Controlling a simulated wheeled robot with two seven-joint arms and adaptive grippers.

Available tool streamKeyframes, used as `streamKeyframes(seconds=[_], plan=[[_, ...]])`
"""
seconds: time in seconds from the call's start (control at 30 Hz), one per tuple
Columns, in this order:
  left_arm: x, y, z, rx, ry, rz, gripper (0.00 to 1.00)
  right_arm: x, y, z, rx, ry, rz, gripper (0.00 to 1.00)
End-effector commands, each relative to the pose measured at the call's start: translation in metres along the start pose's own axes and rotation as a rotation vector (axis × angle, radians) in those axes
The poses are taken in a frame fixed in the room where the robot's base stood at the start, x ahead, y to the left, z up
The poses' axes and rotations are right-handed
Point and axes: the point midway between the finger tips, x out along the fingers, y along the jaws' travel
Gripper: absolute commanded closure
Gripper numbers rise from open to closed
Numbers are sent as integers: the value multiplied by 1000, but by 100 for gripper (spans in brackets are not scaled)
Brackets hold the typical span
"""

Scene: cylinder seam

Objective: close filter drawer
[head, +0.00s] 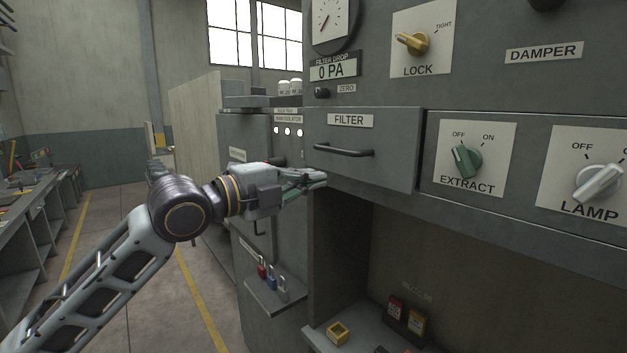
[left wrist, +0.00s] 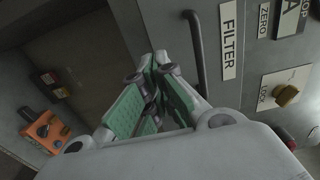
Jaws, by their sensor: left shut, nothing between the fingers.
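The filter drawer (head: 395,160) is a grey box front labelled FILTER, with a dark bar handle (head: 343,151). Its front appears to stand out from the cabinet face, with a visible step at its right edge. My left gripper (head: 318,178) is shut and empty, just below and left of the handle near the drawer's lower left corner. In the left wrist view its green-padded fingers (left wrist: 160,75) meet beside the drawer handle (left wrist: 195,45) and the FILTER label (left wrist: 228,42). I cannot tell whether the fingertips touch the drawer. My right gripper is not in view.
An open bay (head: 430,260) lies below the drawer, with a yellow block (head: 339,333) on its floor. The EXTRACT knob (head: 467,160) and LAMP knob (head: 597,184) are to the right. A shelf (head: 275,299) with small padlocks is at lower left. The floor at left is clear.

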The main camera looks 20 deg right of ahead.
Motion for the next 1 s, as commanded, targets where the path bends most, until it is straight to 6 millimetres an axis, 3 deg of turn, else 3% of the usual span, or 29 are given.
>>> streamKeyframes(seconds=[0.6,1.0], plan=[[-62,2,1,0,-2,1,100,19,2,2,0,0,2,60],[-75,0,0,0,0,0,100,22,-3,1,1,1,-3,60]])
